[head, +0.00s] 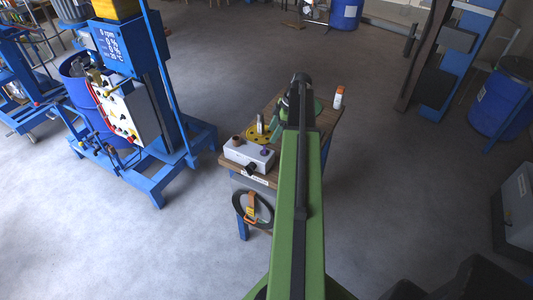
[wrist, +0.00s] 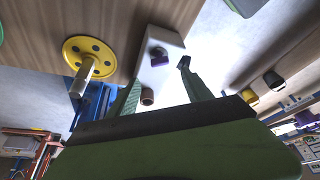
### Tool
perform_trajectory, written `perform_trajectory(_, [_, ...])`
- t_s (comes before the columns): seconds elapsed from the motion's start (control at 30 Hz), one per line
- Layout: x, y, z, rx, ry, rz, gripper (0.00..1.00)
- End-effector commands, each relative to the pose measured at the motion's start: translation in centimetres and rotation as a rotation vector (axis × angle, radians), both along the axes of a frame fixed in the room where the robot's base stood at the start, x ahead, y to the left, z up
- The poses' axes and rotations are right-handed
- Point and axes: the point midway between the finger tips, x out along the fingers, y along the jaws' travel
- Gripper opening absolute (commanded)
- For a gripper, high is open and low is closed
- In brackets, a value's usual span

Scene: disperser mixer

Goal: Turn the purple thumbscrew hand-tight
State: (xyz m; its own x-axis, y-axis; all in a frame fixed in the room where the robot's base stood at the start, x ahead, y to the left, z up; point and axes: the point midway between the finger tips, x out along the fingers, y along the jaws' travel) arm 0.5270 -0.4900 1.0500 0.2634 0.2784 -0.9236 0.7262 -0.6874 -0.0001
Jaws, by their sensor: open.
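The purple thumbscrew (head: 265,152) sits on the right part of a light grey box (head: 240,154) on the small wooden table. In the wrist view the purple thumbscrew (wrist: 159,60) shows on the box's pale face (wrist: 166,43), beyond my gripper (wrist: 159,75). My green fingers are spread open, one on each side of the box in the picture, with nothing between them. I cannot tell the exact distance. In the head view my arm largely hides my gripper, which is over the table behind the box.
A brown knob (head: 236,140) and a black knob (head: 251,167) are also on the box. A yellow disc (head: 259,132) with an upright pin lies behind it. A white bottle with an orange cap (head: 338,97) stands at the table's back right. A blue mixer (head: 130,110) stands left.

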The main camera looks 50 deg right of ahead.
Motion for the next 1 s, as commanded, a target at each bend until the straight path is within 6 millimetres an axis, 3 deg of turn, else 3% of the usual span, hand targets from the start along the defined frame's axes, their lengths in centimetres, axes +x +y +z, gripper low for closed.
perform_trajectory(0.03, [0.3, 0.4, -2.2, 0.000, 0.000, 0.001, 0.58])
perform_trajectory(0.3, [1.8, 1.9, -7.1, 0.000, 0.000, 0.001, 0.58])
perform_trajectory(0.43, [2.2, 2.3, -8.0, 0.000, 0.000, 0.000, 0.58])
perform_trajectory(0.7, [2.3, 2.4, -7.7, 0.000, 0.000, 0.000, 0.57])
perform_trajectory(1.0, [2.3, 2.4, -7.8, -0.001, -0.001, 0.001, 0.18])
